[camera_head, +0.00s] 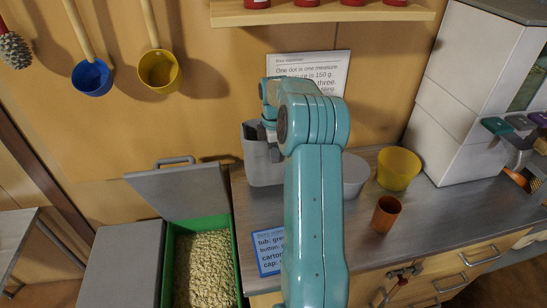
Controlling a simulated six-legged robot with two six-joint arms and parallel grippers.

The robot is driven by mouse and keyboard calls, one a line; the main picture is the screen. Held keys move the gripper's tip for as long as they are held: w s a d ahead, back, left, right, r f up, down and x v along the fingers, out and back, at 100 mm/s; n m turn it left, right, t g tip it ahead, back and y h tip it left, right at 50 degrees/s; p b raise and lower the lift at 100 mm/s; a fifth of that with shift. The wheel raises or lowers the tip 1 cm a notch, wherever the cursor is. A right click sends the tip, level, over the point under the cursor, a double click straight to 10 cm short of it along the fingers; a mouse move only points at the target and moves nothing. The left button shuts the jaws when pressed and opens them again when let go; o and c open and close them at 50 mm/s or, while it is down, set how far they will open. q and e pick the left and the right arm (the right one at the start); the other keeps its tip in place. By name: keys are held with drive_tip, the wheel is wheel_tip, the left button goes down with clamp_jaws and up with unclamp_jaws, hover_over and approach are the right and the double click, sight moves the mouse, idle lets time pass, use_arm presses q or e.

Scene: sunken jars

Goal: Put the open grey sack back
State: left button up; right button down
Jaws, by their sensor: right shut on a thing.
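The open grey sack (257,163) stands upright at the counter's back left corner, near the wall, its mouth facing up. My right arm reaches up the middle of the view and bends over toward the sack. My right gripper (268,132) is at the sack's upper right side, shut on it; the arm's wrist hides most of the fingers. I cannot tell whether the sack's base touches the counter (350,262). My left gripper is not in view.
A grey bowl (355,176) is partly behind my arm. A yellow cup (398,170) and a brown cup (386,214) stand to its right. A blue card (268,248) lies in front. An open green bin (235,250) of grain is left; a white cabinet (450,95) is right.

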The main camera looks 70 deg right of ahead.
wheel_tip(320, 180, down, 2)
drive_tip(key=shift+w+d+f, duration=0.1)
drive_tip(key=shift+f, duration=0.15)
drive_tip(key=shift+f, duration=0.1)
drive_tip(key=c, duration=1.1)
unclamp_jaws()
drive_tip(key=shift+f, duration=0.1)
